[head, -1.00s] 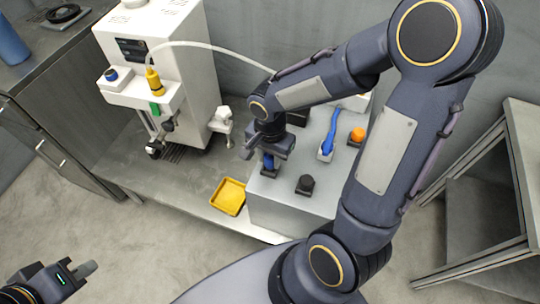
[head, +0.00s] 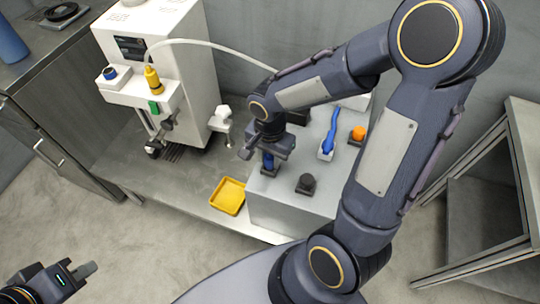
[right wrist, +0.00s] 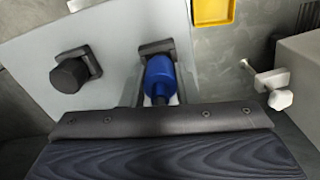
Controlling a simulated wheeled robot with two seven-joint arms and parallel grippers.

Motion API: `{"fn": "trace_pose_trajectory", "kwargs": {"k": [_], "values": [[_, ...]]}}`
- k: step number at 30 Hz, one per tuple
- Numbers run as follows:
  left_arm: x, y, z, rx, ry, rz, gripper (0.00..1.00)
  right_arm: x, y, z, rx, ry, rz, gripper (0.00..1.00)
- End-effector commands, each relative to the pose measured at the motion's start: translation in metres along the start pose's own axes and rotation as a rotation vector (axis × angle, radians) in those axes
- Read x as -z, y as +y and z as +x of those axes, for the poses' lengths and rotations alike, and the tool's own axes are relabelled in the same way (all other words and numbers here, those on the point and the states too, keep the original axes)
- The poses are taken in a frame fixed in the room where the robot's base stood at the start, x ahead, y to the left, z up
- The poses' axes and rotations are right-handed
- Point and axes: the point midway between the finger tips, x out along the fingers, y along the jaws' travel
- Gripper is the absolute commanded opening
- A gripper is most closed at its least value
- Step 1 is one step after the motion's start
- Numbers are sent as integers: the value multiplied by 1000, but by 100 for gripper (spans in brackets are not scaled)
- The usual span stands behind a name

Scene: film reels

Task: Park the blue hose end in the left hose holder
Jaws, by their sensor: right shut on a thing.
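My right gripper (head: 267,158) is over the near left part of the grey box top and is shut on the blue hose end (head: 268,164). In the right wrist view the blue hose end (right wrist: 160,78) lies between the fingers, its end at a dark holder (right wrist: 155,47). I cannot tell how fully it is seated there. In the head view this holder is mostly hidden by the gripper. My left gripper (head: 84,270) is low at the left, away from everything; its finger opening is unclear.
A blue handle (head: 328,142), an orange knob (head: 358,133) and a black knob (head: 306,183) are on the grey box (head: 285,212). A yellow tray (head: 228,196) lies left of it. A white machine (head: 195,70) with a pale hose (head: 215,46) stands behind.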

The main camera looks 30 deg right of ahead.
Motion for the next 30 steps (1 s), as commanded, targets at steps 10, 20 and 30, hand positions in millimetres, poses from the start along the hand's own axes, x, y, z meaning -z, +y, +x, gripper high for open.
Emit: {"fn": "trace_pose_trajectory", "kwargs": {"k": [10,20,30], "values": [[-2,-2,4,0,0,0,0,0,0,6,0,0,0,36],[-2,-1,3,0,0,0,0,0,0,4,0,0,0,37],[7,6,-14,0,0,0,0,0,0,-22,0,0,0,37]]}}
